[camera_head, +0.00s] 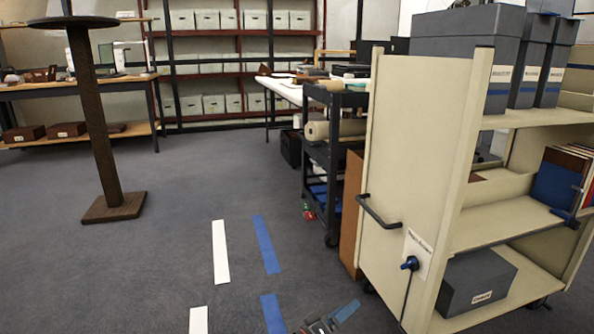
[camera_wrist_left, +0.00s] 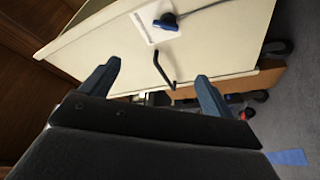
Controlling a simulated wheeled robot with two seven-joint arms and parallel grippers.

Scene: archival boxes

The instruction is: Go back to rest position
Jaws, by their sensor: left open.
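My left gripper (camera_head: 330,318) shows at the bottom edge of the head view, to the left of the beige cart's lower end. Only its tip part with a blue finger is in the picture. In the left wrist view its two blue fingers (camera_wrist_left: 156,88) stand wide apart with nothing held between them. Beyond them are the cart's beige end panel and its dark handle, seen tilted. I do not make out my right gripper in either view.
A beige cart (camera_head: 413,150) with grey boxes (camera_head: 466,45) stands at right. Its dark handle (camera_head: 378,212) sticks out, and a blue-headed device (camera_head: 410,263) with a cable hangs there. A black cart (camera_head: 335,165) stands behind. A round-topped stand (camera_head: 103,130) is at left. Carpet between is clear.

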